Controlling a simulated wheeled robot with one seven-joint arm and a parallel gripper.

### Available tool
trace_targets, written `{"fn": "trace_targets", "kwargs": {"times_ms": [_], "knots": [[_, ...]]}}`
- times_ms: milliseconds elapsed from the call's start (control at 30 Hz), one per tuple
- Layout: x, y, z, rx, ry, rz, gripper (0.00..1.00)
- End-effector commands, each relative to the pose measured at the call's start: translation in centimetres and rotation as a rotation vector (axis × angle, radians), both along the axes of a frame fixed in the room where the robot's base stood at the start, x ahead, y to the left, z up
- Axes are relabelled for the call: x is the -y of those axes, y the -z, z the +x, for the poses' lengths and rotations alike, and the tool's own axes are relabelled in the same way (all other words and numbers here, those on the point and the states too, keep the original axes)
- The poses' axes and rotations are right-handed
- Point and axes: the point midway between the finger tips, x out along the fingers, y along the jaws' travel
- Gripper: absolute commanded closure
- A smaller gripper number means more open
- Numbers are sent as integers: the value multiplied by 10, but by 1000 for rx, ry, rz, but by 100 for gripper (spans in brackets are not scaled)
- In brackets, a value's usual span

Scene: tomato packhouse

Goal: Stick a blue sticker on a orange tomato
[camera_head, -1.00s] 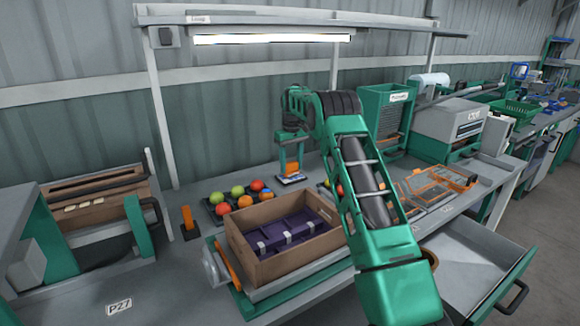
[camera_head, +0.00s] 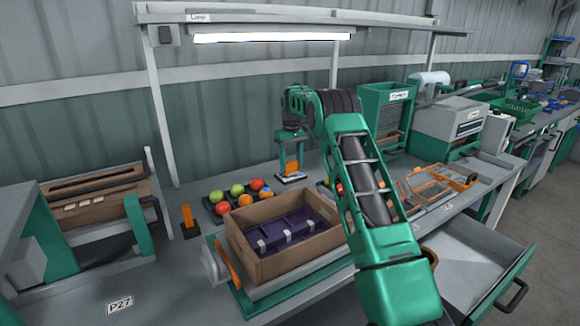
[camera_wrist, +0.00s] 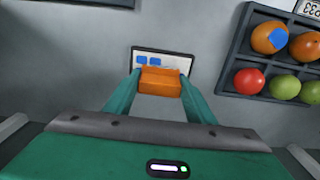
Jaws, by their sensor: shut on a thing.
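My gripper (camera_head: 291,168) is over the bench, right of the tomato tray. In the wrist view its two teal fingers (camera_wrist: 158,88) are shut on an orange block (camera_wrist: 160,80). A white card (camera_wrist: 178,58) with two blue square stickers (camera_wrist: 148,61) shows just beyond the block; I cannot tell whether they are joined. The card also shows under the gripper in the head view (camera_head: 291,178). An orange tomato (camera_wrist: 262,38) in the tray bears a blue square; it also shows in the head view (camera_head: 266,197). A plain orange tomato (camera_wrist: 305,47) is beside it.
The dark tray (camera_wrist: 238,58) also holds red and green tomatoes. A brown box (camera_head: 255,262) with purple contents stands in front of it. An orange upright piece (camera_head: 187,217) is left of the tray. More tomatoes and an orange wire frame (camera_head: 435,186) lie right of my gripper.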

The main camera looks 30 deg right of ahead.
Motion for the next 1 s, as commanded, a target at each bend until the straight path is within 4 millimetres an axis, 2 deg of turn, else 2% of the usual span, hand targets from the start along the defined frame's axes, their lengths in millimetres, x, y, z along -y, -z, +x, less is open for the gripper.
{"fn": "trace_targets", "kwargs": {"times_ms": [467,1000], "knots": [[0,0,0,-2,0,1,67],[0,-37,0,0,-1,0,67]]}}
